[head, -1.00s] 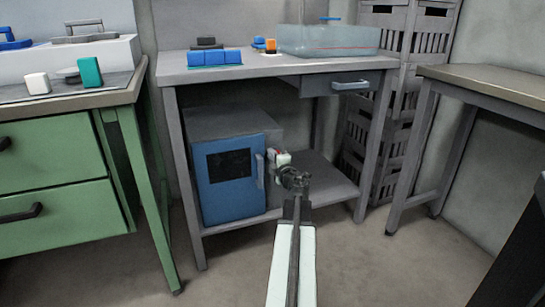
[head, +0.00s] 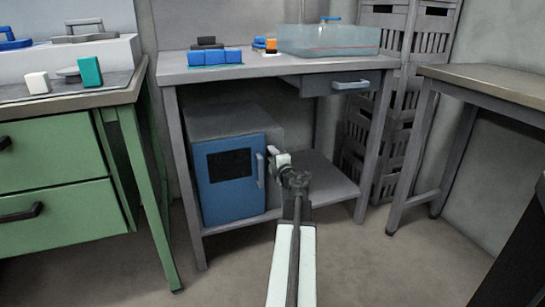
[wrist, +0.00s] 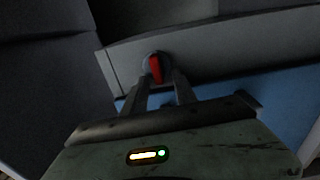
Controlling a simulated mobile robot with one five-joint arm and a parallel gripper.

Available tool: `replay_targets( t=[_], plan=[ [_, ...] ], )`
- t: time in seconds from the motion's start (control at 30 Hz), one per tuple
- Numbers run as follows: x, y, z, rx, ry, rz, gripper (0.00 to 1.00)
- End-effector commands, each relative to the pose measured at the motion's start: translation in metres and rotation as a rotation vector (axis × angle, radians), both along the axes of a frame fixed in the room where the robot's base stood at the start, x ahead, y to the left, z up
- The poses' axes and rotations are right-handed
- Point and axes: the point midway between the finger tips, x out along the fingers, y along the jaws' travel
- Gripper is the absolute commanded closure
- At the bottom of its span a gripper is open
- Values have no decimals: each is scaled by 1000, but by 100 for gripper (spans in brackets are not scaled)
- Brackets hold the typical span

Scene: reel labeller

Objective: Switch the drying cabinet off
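The drying cabinet (head: 222,198) stands on the lower shelf of the grey bench, with a blue door, a dark window and a light handle (head: 261,170). In the wrist view a red switch knob (wrist: 155,68) sits in a dark round mount on a grey strip (wrist: 240,45) of the cabinet, beside the blue surface. The knob stands roughly upright in that picture. My gripper (wrist: 163,80) is open, its two fingers apart just short of the knob, which lies nearer the left finger. Contact cannot be told. In the head view my gripper (head: 274,153) is beside the cabinet's door handle and hides the knob.
The bench top (head: 260,68) is above my gripper, with a drawer (head: 345,83) under it. The lower shelf (head: 325,178) is clear to the right of the cabinet. Grey crates (head: 365,150) stack behind. A green drawer unit (head: 55,180) stands left, another table (head: 490,85) right.

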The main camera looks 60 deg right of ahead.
Motion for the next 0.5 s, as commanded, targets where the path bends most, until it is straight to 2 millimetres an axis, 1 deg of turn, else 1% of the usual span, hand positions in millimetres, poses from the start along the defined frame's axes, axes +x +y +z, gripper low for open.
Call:
replay_targets(
  t=[0.07, 0.17, 0.4, 0.5],
  plan=[
    [-2, 2, 0, 0, 0, -1, 66],
    [-11, 8, 0, 0, 0, -2, 66],
    [-48, 37, 0, 0, 0, -3, 66],
    [-61, 45, 0, 0, 0, -2, 66]
  ],
)
